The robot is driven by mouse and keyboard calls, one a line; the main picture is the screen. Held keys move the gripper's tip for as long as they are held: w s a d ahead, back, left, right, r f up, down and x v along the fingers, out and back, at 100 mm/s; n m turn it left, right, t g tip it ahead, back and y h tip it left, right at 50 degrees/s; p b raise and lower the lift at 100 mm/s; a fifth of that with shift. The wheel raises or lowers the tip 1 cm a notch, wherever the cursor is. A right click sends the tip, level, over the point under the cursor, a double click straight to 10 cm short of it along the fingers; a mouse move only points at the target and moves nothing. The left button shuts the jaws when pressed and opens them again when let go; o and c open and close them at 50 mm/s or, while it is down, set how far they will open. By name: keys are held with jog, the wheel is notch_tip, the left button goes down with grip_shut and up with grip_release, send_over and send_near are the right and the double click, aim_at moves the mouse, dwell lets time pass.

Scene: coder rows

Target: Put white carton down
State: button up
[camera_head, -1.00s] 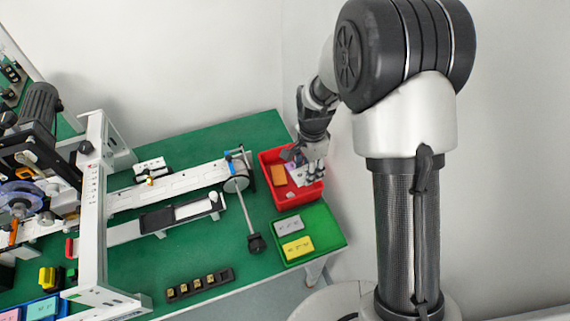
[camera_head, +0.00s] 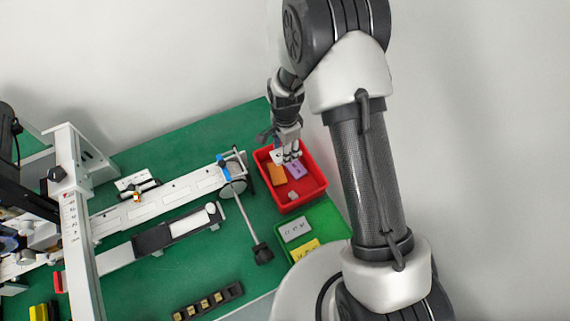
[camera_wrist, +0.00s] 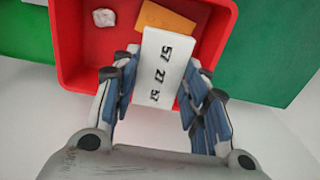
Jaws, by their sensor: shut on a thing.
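The white carton (camera_wrist: 161,68) has dark digits on its face and sits between my gripper's fingers (camera_wrist: 157,95) in the wrist view. My gripper is shut on it. In the head view my gripper (camera_head: 289,155) is at the back edge of the red bin (camera_head: 318,183), and a small part of the white carton (camera_head: 277,156) shows beside the fingers. In the wrist view the carton's far end overlaps the bin's inside. I cannot tell whether the carton touches the bin floor.
The red bin holds an orange block (camera_head: 277,174), a purple block (camera_head: 295,169) and a small whitish lump (camera_head: 292,195). A conveyor-like rig (camera_head: 170,195) lies to the left.

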notch_tip(320, 180, down, 9)
jog(key=shift+b, duration=0.7)
jog(key=shift+f+b, duration=0.3)
jog(key=o, duration=0.7)
jog(key=shift+r, duration=0.1)
jog(key=shift+o, duration=0.2)
notch_tip(320, 180, up, 13)
jog(key=p, duration=0.3)
jog(key=shift+f, duration=0.2)
